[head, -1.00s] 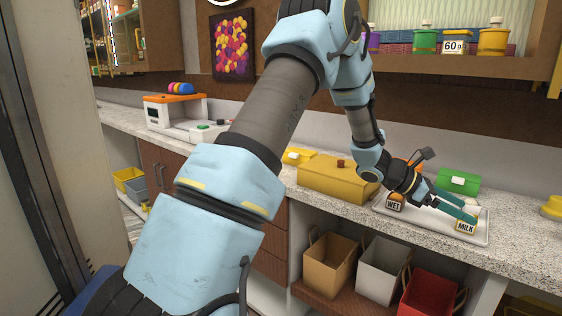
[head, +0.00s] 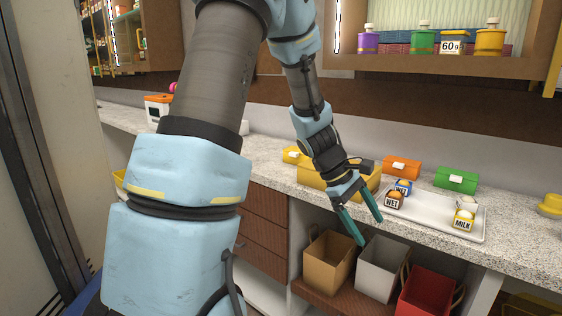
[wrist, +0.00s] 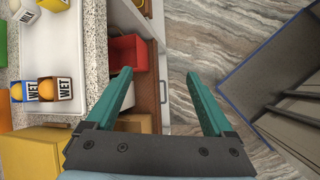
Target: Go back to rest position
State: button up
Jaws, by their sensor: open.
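My gripper (head: 371,224) is open, with its two teal fingers spread and nothing between them. In the head view it hangs in front of the counter edge, above and in front of the lower shelf with bags. In the wrist view my gripper (wrist: 163,72) points past the counter, with the striped floor (wrist: 190,100) between and beyond its fingers. My arm reaches over from the left of the head view, bent downward.
A white tray (head: 425,214) on the counter (head: 500,246) holds small boxes labelled WET (head: 393,200) and MILK (head: 464,219). A red bag (head: 424,295) sits below. Floor before the counter looks clear.

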jog(key=s+a+m+t+y, duration=0.1)
jog(key=a+m+y, duration=0.1)
jog(key=a, duration=0.6)
jog(key=s+a+m+t+y, duration=0.1)
jog(key=a+m, duration=0.3)
jog(key=a, duration=0.5)
jog(key=s+a+r+m+t+y, duration=0.1)
jog(key=s+a+m+y, duration=0.1)
jog(key=a, duration=0.7)
jog(key=shift+s+m+t+y, duration=0.25)
jog(key=shift+m+t+y, duration=0.15)
jog(key=shift+y, duration=0.2)
jog(key=shift+r, duration=0.1)
